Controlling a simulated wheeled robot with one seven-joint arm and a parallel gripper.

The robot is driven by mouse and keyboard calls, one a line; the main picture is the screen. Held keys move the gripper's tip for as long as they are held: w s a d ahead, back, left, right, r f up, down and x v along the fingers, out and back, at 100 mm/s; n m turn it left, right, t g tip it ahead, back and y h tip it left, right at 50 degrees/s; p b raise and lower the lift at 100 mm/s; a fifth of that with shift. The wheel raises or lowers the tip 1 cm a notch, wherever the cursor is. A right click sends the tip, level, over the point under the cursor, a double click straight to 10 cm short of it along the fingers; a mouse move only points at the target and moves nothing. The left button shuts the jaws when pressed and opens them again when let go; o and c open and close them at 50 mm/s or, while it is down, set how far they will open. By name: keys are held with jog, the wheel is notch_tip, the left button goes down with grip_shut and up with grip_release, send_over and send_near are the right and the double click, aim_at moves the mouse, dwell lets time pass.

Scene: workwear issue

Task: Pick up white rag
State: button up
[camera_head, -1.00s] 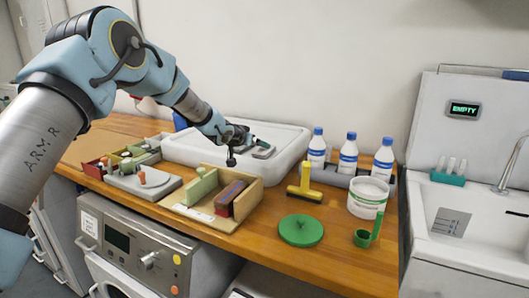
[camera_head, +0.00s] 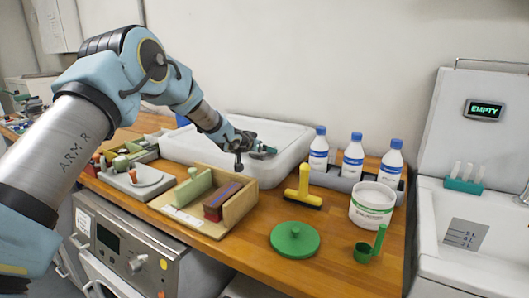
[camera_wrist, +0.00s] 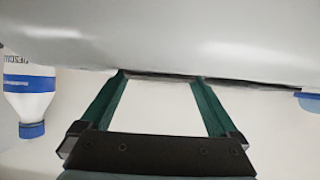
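I cannot make out a white rag in either view. My gripper (camera_head: 264,150) is over the near right part of a large white tub (camera_head: 284,168) in the head view. In the wrist view its two green fingers stand wide apart, so my gripper (camera_wrist: 160,80) is open, with nothing seen between them but a plain pale surface. A smooth grey-white surface, perhaps the tub, fills the top of the wrist view and meets the fingertips' edge in the picture; touching cannot be told. The tub's inside is largely hidden by its rim and my arm.
Blue-capped bottles (camera_head: 353,160) stand right of the tub; one bottle (camera_wrist: 30,85) appears cap-down in the wrist view. A wooden box (camera_head: 236,210), yellow scraper (camera_head: 304,188), green lid (camera_head: 295,239), white bucket (camera_head: 371,205) and green scoop (camera_head: 364,251) crowd the counter in front.

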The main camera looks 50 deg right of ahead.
jog(key=c, duration=1.2)
